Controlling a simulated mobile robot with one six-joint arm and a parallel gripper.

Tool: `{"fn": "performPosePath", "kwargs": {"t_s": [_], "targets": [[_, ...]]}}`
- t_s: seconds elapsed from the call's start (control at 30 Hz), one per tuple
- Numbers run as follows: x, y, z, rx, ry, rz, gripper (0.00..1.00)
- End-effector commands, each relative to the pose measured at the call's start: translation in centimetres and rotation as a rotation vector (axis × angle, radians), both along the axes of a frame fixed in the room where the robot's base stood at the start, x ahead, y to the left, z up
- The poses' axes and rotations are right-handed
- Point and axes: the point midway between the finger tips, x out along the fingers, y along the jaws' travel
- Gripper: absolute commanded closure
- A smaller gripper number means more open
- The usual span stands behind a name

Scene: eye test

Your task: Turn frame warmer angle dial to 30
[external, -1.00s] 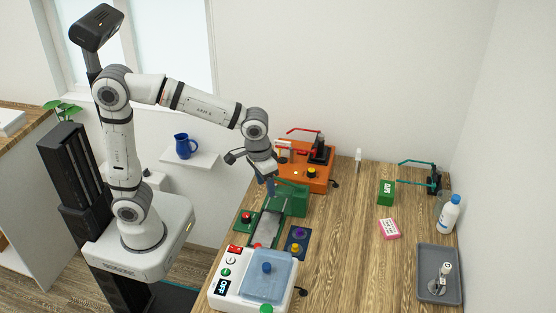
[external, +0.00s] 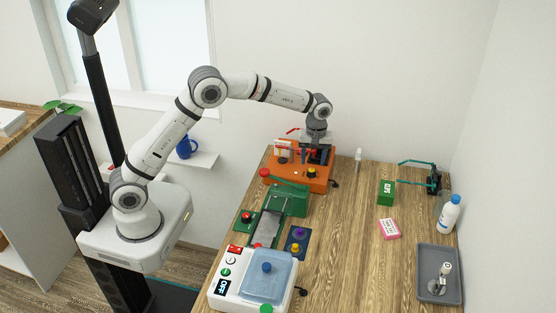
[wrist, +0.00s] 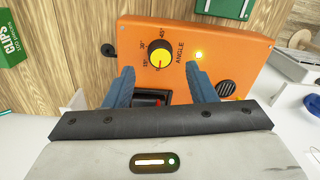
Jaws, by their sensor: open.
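The orange frame warmer (external: 290,183) stands at the far left end of the bench. Its angle dial (wrist: 161,57) is a black knob with a yellow cap. Small degree marks, including 30 and 45, and the word ANGLE surround it; I cannot tell its exact setting. The dial also shows in the external view (external: 311,173). My gripper (wrist: 161,74) is open over the warmer. Its blue fingers are spread, with the dial beyond and between their tips in the wrist view, and I see no contact. A lit yellow lamp (wrist: 199,55) sits beside the dial.
A green device (external: 287,200) stands close in front of the warmer. A white machine with a blue lid (external: 267,272) is nearer. A green clips box (external: 386,192), a bottle (external: 449,214) and a grey tray (external: 427,289) are on the right.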

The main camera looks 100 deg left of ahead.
Motion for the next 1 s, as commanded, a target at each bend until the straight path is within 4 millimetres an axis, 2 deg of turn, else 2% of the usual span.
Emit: {"fn": "performPosePath", "kwargs": {"t_s": [0.1,0.3,0.63,1.0], "targets": [[-0.1,-0.1,-1.9,-0.002,0.004,-0.001,0.49],[-0.2,-0.1,-4.0,0.0,0.001,-0.002,0.49],[-0.2,-0.1,-4.5,0.0,0.0,-0.002,0.49],[-0.2,-0.1,-4.5,0.0,0.0,-0.002,0.79]]}}
